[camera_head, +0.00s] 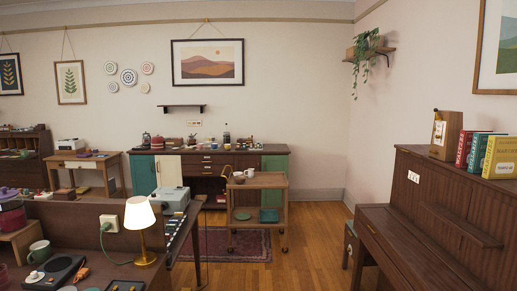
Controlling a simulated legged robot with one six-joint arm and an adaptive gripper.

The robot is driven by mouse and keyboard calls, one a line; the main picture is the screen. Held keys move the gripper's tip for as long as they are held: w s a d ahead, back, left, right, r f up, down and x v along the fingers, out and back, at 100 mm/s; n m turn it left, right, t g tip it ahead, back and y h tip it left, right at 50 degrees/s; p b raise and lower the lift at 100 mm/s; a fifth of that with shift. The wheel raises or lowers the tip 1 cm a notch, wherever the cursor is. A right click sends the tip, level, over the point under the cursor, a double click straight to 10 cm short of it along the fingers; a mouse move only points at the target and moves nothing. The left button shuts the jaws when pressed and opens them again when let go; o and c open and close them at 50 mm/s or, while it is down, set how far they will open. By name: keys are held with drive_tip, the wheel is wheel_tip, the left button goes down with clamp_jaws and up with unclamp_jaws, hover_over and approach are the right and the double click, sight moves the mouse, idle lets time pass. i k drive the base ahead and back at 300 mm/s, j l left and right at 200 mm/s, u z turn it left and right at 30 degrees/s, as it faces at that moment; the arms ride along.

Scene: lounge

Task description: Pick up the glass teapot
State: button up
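I cannot make out a glass teapot for certain. A small dark pot-like item (146,139) stands at the left end of the long sideboard (222,152) against the back wall. A tall dark vessel (226,136) stands right of the sideboard's middle. A brownish pot or cup (226,171) sits on top of the wooden trolley (262,182), with a pale cup (249,172) beside it. These are too small to tell if any is glass. My gripper is not in view.
A near desk with a lit lamp (140,215) and a green mug (39,252) fills the lower left. A piano (440,220) with books (482,150) stands at the right. Open wood floor (310,235) lies between them, with a rug (225,245) before the sideboard.

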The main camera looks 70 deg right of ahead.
sight(192, 141)
drive_tip(key=z, duration=2.05)
